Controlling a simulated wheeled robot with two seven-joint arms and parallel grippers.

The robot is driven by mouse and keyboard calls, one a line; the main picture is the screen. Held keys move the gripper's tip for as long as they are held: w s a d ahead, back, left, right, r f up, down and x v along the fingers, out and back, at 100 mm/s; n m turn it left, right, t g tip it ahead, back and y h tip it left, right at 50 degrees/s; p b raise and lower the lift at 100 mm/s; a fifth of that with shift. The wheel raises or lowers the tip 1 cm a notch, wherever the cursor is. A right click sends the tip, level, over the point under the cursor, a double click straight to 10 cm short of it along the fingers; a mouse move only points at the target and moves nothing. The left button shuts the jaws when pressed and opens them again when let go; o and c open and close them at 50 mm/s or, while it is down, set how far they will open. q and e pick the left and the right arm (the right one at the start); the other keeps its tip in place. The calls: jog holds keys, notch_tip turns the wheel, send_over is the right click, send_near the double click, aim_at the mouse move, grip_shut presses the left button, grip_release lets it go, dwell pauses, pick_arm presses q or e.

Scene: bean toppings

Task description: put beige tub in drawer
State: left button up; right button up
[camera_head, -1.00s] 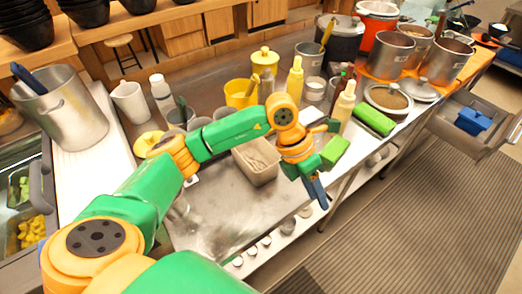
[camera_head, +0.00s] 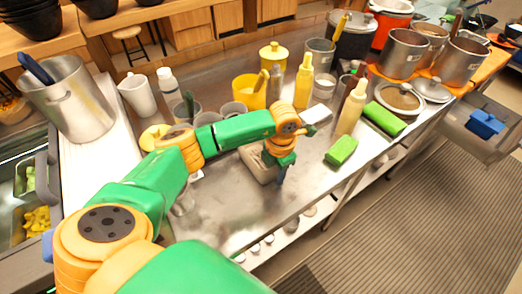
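The beige tub (camera_head: 253,166) sits on the steel counter, partly hidden behind my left arm and gripper. My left gripper (camera_head: 296,155) is at the tub's right side, its dark blue fingers apart. One finger points down beside the tub's right end; I cannot tell whether it touches.
A green block (camera_head: 341,151) lies right of the gripper, and a longer green one (camera_head: 384,118) farther right. Bottles, a yellow cup (camera_head: 249,92) and metal pots stand behind. The counter front (camera_head: 235,215) is clear. A striped mat (camera_head: 400,220) covers the floor.

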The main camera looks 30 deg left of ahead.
pick_arm(q)
jog(key=shift+f, duration=0.3)
dwell(0.4)
grip_shut()
dwell(1.2)
